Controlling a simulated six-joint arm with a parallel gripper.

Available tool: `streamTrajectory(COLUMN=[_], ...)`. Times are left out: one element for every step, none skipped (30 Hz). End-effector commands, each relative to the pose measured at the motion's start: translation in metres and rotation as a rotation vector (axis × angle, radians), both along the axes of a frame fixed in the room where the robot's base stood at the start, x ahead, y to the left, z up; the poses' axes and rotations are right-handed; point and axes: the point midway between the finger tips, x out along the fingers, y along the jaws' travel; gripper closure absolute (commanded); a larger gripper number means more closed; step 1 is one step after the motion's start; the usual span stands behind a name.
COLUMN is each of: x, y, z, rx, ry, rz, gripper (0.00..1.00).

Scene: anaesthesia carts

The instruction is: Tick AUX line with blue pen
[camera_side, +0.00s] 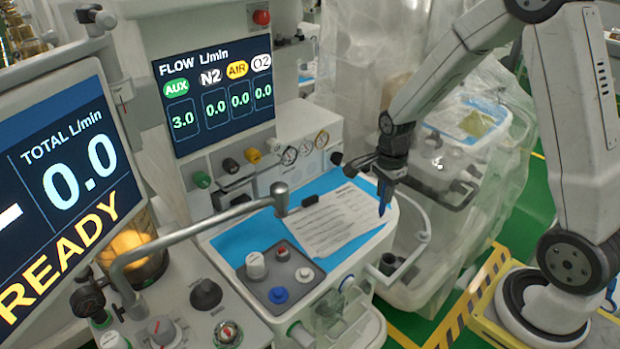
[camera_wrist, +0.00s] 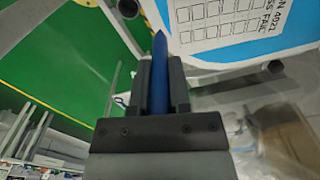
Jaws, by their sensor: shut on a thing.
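My gripper (camera_side: 384,178) is shut on a blue pen (camera_side: 382,199), which points downward from the jaws. In the wrist view the pen (camera_wrist: 159,70) sits between the two dark fingers (camera_wrist: 160,85), its tapered tip toward the top. The pen is at the right edge of the cart top, beside a printed paper sheet (camera_side: 335,220) on a blue surface. The pen's tip appears apart from the sheet. The wrist view shows part of the sheet (camera_wrist: 215,22) with rows of boxes; the AUX line cannot be read in either view.
A flow screen (camera_side: 215,95) reads AUX 3.0 and the others 0.0. A metal arm (camera_side: 205,222) crosses the cart left of the paper. A control panel with knobs (camera_side: 280,275) stands in front of the sheet. A small black clip (camera_side: 310,199) lies at its top edge.

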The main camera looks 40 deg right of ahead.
Motion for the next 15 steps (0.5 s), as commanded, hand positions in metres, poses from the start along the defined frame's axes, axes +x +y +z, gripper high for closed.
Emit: streamTrajectory(x=[0.009,0.013,0.017,0.021,0.023,0.027,0.028,0.029,0.031,0.032,0.033,0.033,0.033,0.033,0.033], y=[-0.002,-0.004,-0.005,-0.006,-0.006,-0.007,-0.008,-0.008,-0.009,-0.009,-0.009,-0.009,-0.009,-0.009,-0.009], z=[0.008,0.012,0.017,0.02,0.023,0.027,0.029,0.031,0.033,0.034,0.035,0.035,0.035,0.035,0.035], rx=[-0.001,-0.001,-0.001,-0.001,0.0,0.0,0.001,0.001,0.001,0.001,0.001,0.001,0.001,0.001,0.001], ry=[-0.004,-0.004,-0.003,-0.003,-0.002,-0.002,-0.001,0.0,0.0,0.0,0.0,0.001,0.001,0.001,0.002], rz=[0.0,0.0,0.0,0.0,0.0,0.0,0.0,0.0,0.0,0.0,0.0,0.0,0.0,0.0,0.0], gripper=[1.0,1.0,1.0,1.0,1.0,1.0,1.0,1.0,1.0,1.0,1.0,1.0,1.0,1.0,1.0])
